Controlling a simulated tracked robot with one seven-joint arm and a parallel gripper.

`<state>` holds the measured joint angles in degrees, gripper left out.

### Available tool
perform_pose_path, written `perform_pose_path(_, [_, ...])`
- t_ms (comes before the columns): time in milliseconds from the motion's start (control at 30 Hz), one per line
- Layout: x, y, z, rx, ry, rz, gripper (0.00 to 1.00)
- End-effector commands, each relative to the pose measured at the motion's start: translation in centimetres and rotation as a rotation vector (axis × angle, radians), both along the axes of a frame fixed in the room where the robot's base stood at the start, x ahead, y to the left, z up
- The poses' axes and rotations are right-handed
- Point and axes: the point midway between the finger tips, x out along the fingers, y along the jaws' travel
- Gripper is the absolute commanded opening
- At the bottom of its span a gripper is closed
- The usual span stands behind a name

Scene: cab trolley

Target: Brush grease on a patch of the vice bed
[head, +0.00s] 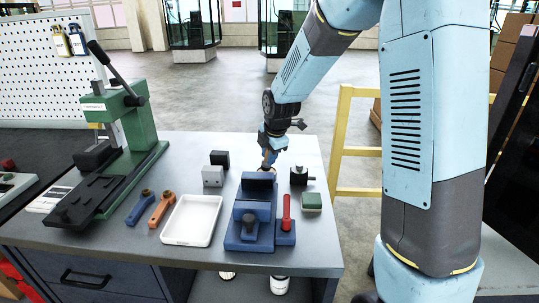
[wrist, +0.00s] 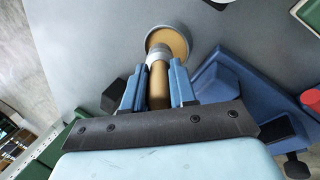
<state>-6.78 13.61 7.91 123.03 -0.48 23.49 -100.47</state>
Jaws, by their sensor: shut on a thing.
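The blue vice (head: 250,222) stands on the grey bench, with its bed between the raised rear jaw and the front part; it also shows at the right of the wrist view (wrist: 228,85). My gripper (head: 268,150) is just behind the vice in the head view. In the wrist view my gripper (wrist: 158,88) is shut on the tan handle of a brush (wrist: 158,84) with a grey ferrule. The brush points at a round grey-rimmed tin (wrist: 181,36) with brown contents. The bristles are hidden, and I cannot tell whether they touch the contents.
A white tray (head: 192,221), an orange tool (head: 161,209) and a blue tool (head: 139,208) lie left of the vice. A green press (head: 135,130) stands farther left. A red-handled blue block (head: 286,228), green block (head: 311,201) and black block (head: 299,176) are right of it.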

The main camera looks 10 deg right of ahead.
Motion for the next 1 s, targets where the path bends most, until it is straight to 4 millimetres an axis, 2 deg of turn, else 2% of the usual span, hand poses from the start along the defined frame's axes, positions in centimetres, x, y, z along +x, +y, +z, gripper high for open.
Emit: perform_pose_path(1000, [0.01,-0.09,-0.93,0.0,0.001,-0.001,0.0])
